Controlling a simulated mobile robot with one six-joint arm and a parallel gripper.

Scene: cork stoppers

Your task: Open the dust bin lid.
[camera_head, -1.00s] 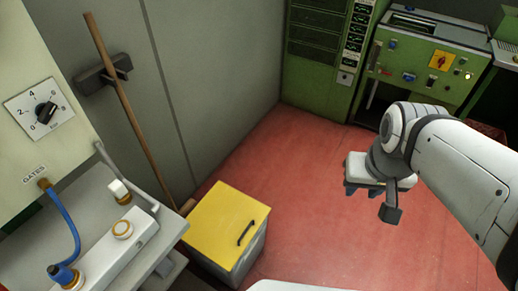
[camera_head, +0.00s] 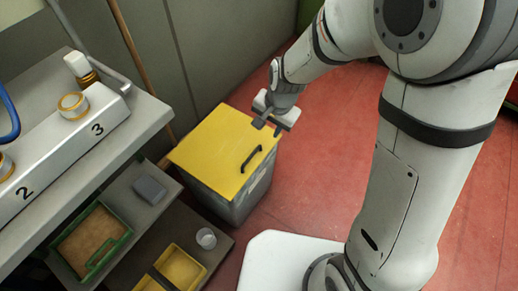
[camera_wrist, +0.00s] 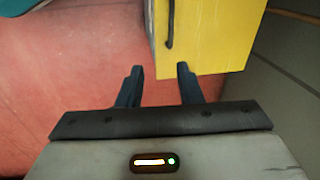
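The dust bin (camera_head: 234,207) is a grey box with a flat yellow lid (camera_head: 218,146), standing on the red floor against the wall. The lid lies shut on it. A dark bar handle (camera_head: 251,159) sits near the lid's right edge. My gripper (camera_head: 268,126) is above the lid's far right corner in the head view, apart from the handle. In the wrist view the two dark fingers (camera_wrist: 158,86) are spread with nothing between them. The yellow lid (camera_wrist: 208,35) and its handle (camera_wrist: 170,24) show beyond the fingers there.
A grey bench with a numbered valve block (camera_head: 75,130) stands left of the bin. Below it are a green-rimmed tray (camera_head: 125,236), a yellow tray (camera_head: 183,268) and a small cup (camera_head: 206,238). A wooden pole (camera_head: 130,45) leans by the wall. Red floor right of the bin is clear.

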